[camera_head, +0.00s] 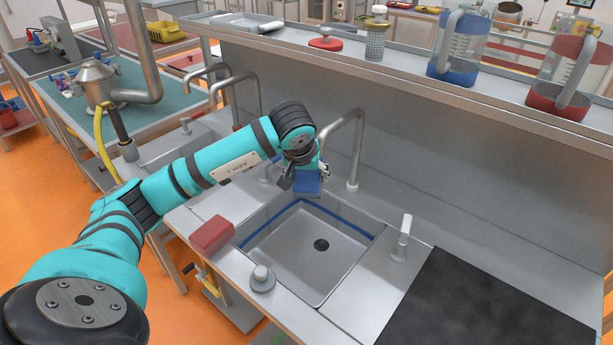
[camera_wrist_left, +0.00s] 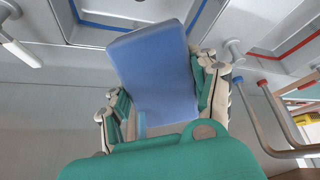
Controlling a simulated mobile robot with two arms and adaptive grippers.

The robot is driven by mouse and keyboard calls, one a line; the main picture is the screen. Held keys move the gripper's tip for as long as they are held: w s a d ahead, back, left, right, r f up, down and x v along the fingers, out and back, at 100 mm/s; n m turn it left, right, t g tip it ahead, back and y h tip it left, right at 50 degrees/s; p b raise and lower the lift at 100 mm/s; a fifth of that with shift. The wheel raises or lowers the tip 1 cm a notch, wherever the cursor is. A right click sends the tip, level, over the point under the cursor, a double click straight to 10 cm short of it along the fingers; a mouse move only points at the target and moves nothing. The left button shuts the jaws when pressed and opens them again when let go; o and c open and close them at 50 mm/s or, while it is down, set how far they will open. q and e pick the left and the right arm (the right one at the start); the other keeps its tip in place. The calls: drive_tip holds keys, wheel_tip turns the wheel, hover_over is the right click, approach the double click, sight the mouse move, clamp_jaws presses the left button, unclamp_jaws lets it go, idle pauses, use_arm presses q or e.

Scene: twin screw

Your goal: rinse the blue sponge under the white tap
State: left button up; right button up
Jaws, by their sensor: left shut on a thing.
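The blue sponge (camera_head: 307,183) is in my left gripper (camera_head: 305,172), above the back-left rim of the blue-lined sink (camera_head: 290,258). In the left wrist view the sponge (camera_wrist_left: 158,75) sits between both fingers (camera_wrist_left: 165,105) and is tilted. A pale gooseneck tap (camera_head: 354,150) rises behind the sink, just right of the sponge; its spout end is partly hidden by my arm. No water shows. I cannot tell whether this is the white tap. My right gripper is not in view.
A red sponge-like block (camera_head: 212,235) lies on the left counter. A knob (camera_head: 262,278) sits at the sink's front edge. A pale lever or small tap (camera_head: 402,238) stands right of the sink. More gooseneck taps (camera_head: 240,85) stand left. A shelf with jugs (camera_head: 460,50) runs behind.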

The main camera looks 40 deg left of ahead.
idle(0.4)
